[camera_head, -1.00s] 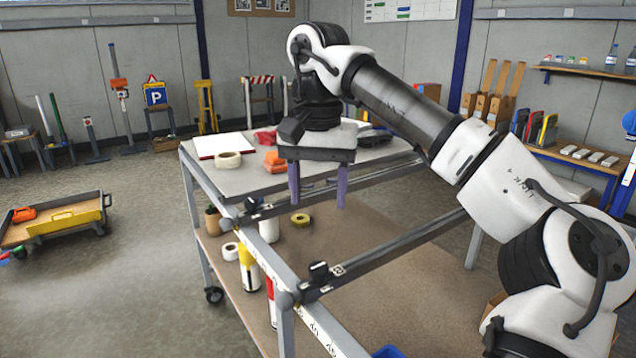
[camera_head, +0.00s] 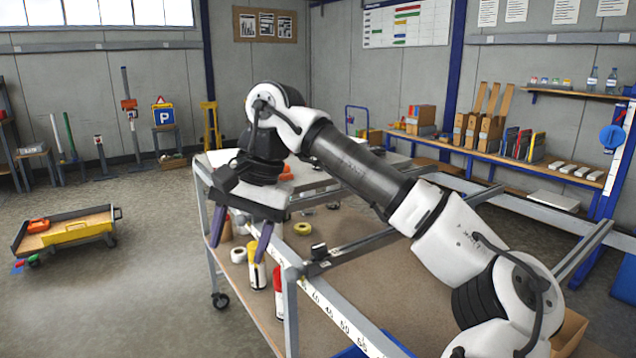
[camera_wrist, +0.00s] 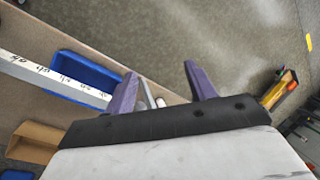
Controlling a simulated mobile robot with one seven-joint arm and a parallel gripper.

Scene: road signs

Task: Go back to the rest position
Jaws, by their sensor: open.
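My gripper (camera_head: 241,238) is open and empty, with its two purple fingers pointing down at the left edge of the metal workbench frame (camera_head: 330,312) in the head view. In the wrist view my gripper (camera_wrist: 160,80) also shows, its fingers apart with nothing between them. The arm reaches from the lower right to the upper left over the bench.
The lower wooden shelf holds a yellow-banded can (camera_head: 257,270), a red can (camera_head: 279,290) and a yellow tape roll (camera_head: 303,228). A cart (camera_head: 70,228) stands on the floor at left. A blue bin (camera_wrist: 88,75) shows in the wrist view.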

